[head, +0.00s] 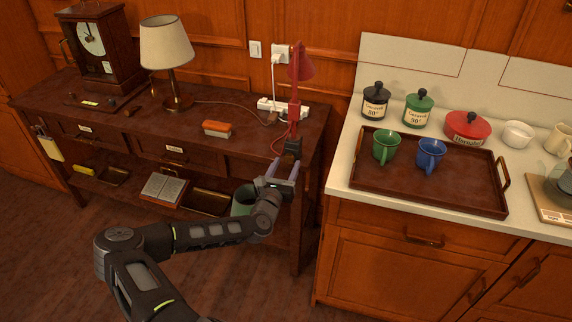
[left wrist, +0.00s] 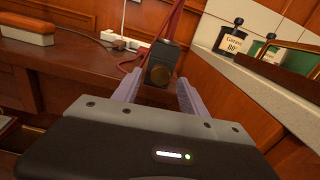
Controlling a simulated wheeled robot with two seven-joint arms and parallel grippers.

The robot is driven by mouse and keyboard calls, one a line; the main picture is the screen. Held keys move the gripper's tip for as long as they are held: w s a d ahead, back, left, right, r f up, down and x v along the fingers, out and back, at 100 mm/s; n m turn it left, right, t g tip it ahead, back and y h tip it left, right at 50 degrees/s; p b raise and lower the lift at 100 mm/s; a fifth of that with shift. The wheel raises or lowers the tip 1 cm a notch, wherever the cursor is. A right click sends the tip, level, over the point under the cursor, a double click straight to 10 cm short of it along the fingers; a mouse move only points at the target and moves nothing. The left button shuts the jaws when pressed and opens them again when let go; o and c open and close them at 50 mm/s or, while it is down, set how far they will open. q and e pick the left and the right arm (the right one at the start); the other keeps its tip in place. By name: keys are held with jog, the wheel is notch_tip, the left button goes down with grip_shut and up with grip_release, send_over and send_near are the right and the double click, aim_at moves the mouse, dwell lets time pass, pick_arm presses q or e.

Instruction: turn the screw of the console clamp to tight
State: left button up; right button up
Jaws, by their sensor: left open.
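The console clamp (head: 293,147) is a dark block at the front right edge of the wooden console, at the foot of a red lamp (head: 299,67). In the left wrist view the clamp (left wrist: 168,53) faces me, with a round brownish screw head (left wrist: 160,74) on its front. My left gripper (head: 281,172) is open just in front of and below the clamp. In the left wrist view its fingers (left wrist: 158,88) stand on either side of the screw's line, and no contact can be made out. The screw's thread is hidden. My right gripper is not in view.
The console top (head: 236,150) carries an orange-and-white block (head: 217,128), a power strip (head: 285,107) with cables, a cream-shaded lamp (head: 167,45) and a clock (head: 92,45). To the right, a counter holds a tray (head: 455,187) with two mugs.

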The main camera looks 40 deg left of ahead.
pick_arm(q)
jog(key=shift+w, duration=0.2)
jog(key=shift+c, duration=0.2)
grip_shut()
